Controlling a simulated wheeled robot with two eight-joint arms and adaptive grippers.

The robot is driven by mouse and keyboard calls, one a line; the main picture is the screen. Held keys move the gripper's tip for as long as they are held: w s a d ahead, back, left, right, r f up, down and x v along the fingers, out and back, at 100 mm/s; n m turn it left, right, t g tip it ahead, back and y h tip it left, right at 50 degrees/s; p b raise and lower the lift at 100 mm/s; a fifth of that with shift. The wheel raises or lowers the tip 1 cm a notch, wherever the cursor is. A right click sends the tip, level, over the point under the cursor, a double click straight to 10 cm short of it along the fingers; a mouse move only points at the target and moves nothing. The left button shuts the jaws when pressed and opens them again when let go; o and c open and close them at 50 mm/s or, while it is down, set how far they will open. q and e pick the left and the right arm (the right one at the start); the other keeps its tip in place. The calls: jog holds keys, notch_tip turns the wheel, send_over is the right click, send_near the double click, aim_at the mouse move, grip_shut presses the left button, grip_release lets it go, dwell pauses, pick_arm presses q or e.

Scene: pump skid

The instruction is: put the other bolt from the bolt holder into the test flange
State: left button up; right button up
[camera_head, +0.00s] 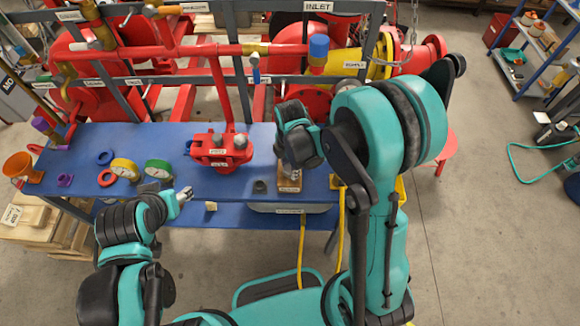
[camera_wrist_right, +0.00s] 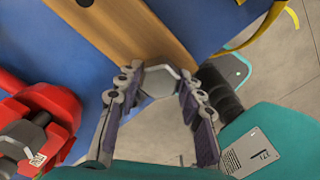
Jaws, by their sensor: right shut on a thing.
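The red test flange (camera_head: 208,155) stands on the blue bench. Grey bolt heads show on its top, and one also shows at the left of the right wrist view (camera_wrist_right: 38,128). The wooden bolt holder (camera_head: 289,184) is right of the flange; in the wrist view it (camera_wrist_right: 135,30) has a dark empty hole. My right gripper (camera_wrist_right: 160,78) is at the holder, its fingers shut on a bolt with a grey hex head (camera_wrist_right: 160,84). The bolt's shank is hidden, so I cannot tell whether it is still in the holder. My left gripper (camera_head: 185,194) is near the bench's front edge, away from both.
A small dark part (camera_head: 259,187) lies between flange and holder. A yellow gauge (camera_head: 123,168), a green gauge (camera_head: 157,168), coloured rings and an orange funnel (camera_head: 18,167) are on the left. Red pipes and a grey frame rise behind the bench. Yellow hoses hang at its right front.

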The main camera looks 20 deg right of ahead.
jog(key=shift+r+p, duration=1.85)
jog(key=shift+r, duration=0.95)
jog(key=shift+f, duration=0.1)
